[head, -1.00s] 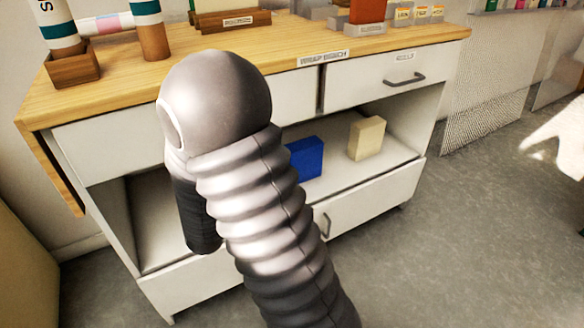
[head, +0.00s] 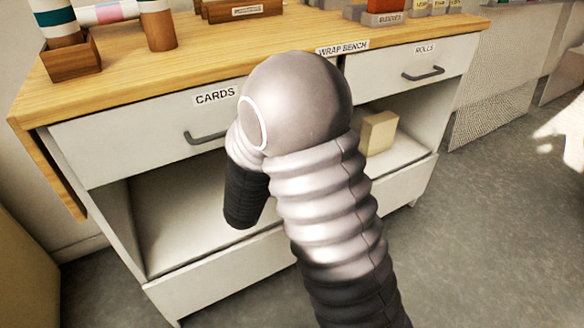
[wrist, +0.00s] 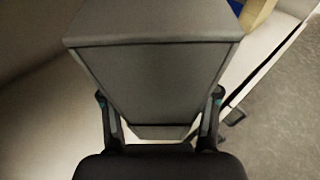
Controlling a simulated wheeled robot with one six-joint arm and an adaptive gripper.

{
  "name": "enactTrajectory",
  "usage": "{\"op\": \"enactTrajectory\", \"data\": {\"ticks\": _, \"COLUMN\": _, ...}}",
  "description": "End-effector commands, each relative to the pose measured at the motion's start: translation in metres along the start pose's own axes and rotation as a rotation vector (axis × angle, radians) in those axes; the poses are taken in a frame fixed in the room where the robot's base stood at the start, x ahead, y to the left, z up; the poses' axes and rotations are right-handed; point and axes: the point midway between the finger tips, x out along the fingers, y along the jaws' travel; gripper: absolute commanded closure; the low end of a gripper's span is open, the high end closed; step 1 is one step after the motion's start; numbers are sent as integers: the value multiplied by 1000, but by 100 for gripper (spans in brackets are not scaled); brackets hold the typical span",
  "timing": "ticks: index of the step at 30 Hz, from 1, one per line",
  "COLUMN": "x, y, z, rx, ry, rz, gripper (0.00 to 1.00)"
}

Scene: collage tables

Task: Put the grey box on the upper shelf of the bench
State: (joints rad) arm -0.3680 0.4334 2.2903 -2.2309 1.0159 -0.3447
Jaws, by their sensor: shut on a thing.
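The grey box (wrist: 155,80) fills the middle of the wrist view. My gripper (wrist: 160,108) is shut on it, with one finger against each side. The wrist view shows a pale shelf surface beside the box; I cannot tell whether the box touches it. In the head view my arm hides the gripper and the box. The bench has an open white shelf (head: 180,215) below its drawers, and my arm reaches across the front of it.
A cream box (head: 378,133) stands on the shelf at the right. A blue box (wrist: 238,6) shows at the top of the wrist view. A drawer with a handle (head: 205,137) and the wooden bench top (head: 200,60) are above the shelf. Grey floor (head: 480,230) is clear at right.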

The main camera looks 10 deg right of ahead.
Motion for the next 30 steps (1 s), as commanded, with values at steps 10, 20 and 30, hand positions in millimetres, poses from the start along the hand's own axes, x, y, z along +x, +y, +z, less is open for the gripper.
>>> {"op": "enactTrajectory", "data": {"ticks": 10, "x": -13, "y": 43, "z": -13, "rx": 26, "ry": 21, "rz": -61, "gripper": 82}}
{"op": "enactTrajectory", "data": {"ticks": 20, "x": -14, "y": 76, "z": -33, "rx": 24, "ry": 24, "rz": -62, "gripper": 82}}
{"op": "enactTrajectory", "data": {"ticks": 30, "x": -15, "y": 138, "z": -73, "rx": 26, "ry": 25, "rz": -63, "gripper": 82}}
